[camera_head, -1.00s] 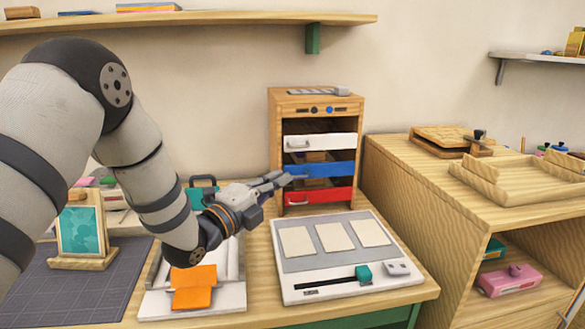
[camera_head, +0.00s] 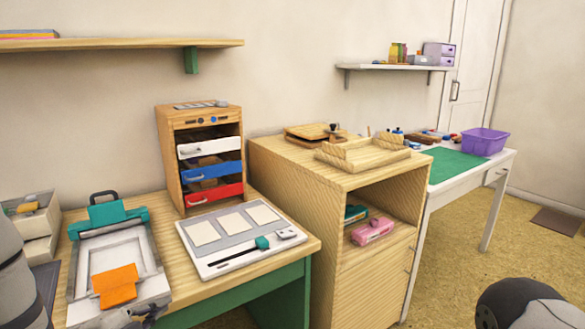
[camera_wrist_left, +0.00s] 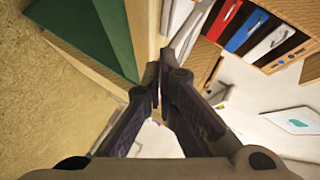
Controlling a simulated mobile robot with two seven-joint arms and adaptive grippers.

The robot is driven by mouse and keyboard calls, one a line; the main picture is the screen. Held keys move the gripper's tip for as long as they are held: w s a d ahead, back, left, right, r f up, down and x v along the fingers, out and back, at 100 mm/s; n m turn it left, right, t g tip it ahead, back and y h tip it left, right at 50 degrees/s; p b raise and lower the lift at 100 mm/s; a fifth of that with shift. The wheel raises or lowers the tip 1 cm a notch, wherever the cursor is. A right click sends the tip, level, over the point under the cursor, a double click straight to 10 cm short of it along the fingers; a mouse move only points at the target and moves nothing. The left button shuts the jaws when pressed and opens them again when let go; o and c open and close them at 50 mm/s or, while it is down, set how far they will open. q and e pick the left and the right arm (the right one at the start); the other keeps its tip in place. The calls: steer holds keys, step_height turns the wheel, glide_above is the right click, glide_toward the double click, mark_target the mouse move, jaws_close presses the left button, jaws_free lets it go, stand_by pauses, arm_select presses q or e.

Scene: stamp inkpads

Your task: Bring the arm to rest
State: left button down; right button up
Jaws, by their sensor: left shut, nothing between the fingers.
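My left gripper (camera_head: 148,310) shows at the bottom edge of the head view, low in front of the tray with the orange block. In the left wrist view its fingers (camera_wrist_left: 165,72) are together with nothing between them. Part of my left arm shows at the lower left of the head view. A grey rounded part of my own body shows at the lower right. My right gripper is not in view.
The desk holds a drawer cabinet (camera_head: 196,122) with white, blue and red drawers, a white slider board (camera_head: 215,268), and a teal-clamped press (camera_head: 112,217) with an orange block (camera_head: 115,285). A wooden cabinet (camera_head: 300,185) and a white table (camera_head: 470,182) stand right.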

arm_select(q)
steer(key=s+d+f+n+g+y, duration=0.1)
steer(key=s+f+n+g, duration=0.3)
steer(key=s+f, duration=0.5)
steer(key=s+d+f+n+g, duration=0.1)
steer(key=s+f+n+g, duration=0.4)
steer(key=s, duration=0.6)
steer(key=s+d+f+n+g+y+p, duration=0.1)
steer(key=s+f+n+g, duration=0.2)
steer(key=s, duration=2.1)
steer(key=n+g, duration=0.3)
steer(key=g, duration=0.1)
steer(key=shift+d+n, duration=0.3)
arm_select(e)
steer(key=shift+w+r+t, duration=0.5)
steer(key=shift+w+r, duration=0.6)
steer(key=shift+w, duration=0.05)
